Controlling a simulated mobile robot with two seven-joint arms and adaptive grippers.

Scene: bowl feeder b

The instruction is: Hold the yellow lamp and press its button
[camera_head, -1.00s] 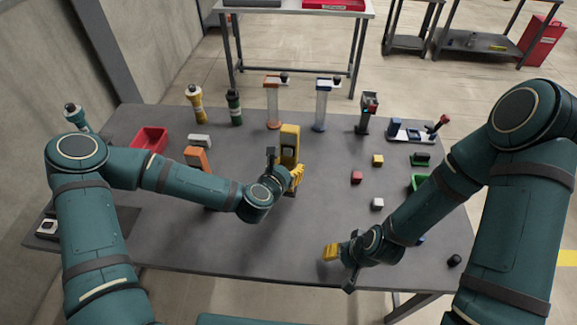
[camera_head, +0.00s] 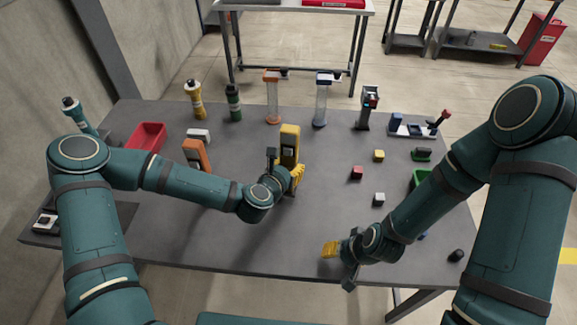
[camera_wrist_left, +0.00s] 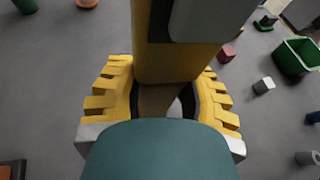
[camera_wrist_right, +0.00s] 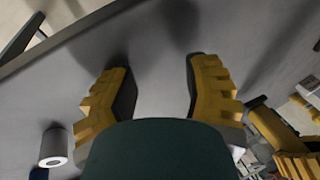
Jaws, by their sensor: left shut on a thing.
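The yellow lamp (camera_head: 289,135) is upright at the middle of the table, with a grey panel on its near face. My left gripper (camera_head: 296,176) is shut on its lower part. In the left wrist view the lamp (camera_wrist_left: 172,62) stands between the two yellow fingers, with part of a grey panel showing. I cannot make out its button. My right gripper (camera_head: 330,249) is near the table's front edge, to the right of and nearer than the lamp. In the right wrist view its fingers (camera_wrist_right: 158,75) are apart with nothing between them.
An orange lamp (camera_head: 196,154), a white block (camera_head: 199,135) and a red bin (camera_head: 147,136) are to the left. Bottles and clear tubes stand at the back. Small red (camera_head: 357,172), yellow (camera_head: 379,155) and white (camera_head: 379,199) cubes lie to the right, near a green bin (camera_head: 420,178).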

